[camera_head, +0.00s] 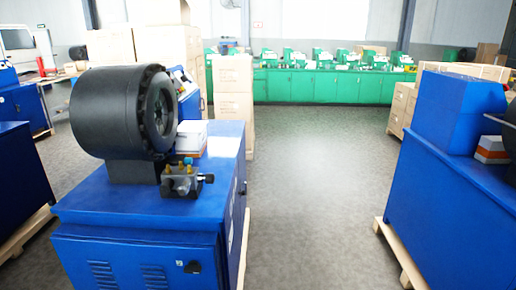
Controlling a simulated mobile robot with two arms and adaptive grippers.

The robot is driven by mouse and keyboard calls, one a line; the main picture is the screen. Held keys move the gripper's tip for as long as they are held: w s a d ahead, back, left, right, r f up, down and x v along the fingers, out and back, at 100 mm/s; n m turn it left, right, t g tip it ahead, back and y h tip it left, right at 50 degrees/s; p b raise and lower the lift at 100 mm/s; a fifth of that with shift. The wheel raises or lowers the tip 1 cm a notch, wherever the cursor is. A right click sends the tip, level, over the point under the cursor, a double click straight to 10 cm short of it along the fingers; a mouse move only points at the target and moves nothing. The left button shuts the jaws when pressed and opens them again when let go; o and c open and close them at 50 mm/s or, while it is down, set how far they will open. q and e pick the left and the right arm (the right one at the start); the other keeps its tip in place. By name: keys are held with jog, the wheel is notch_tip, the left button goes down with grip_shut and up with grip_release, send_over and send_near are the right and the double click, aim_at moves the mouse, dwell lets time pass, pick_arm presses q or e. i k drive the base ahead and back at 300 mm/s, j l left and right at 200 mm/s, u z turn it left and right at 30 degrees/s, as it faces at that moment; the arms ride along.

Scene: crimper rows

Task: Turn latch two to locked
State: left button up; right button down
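A blue crimper cabinet (130,195) stands at left front with a black round crimping head (120,112) on top. A small black latch (193,267) with a pale plate sits on its front door, near the door's upper right. Another small dark fitting (243,187) shows on the cabinet's right side, seen at a steep angle. I see no label telling which one is latch two, and the lock state of either is too small to tell. Neither of my grippers is in view.
A brass-fitted valve block (181,180) and a white-and-orange box (193,136) sit on the cabinet top. Another blue machine (450,200) stands at right on a wooden pallet (402,258). The grey floor (310,200) between them is clear. Cardboard boxes (233,100) and green benches (320,86) stand behind.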

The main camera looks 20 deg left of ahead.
aim_at(192, 270)
jog(key=u, duration=1.55)
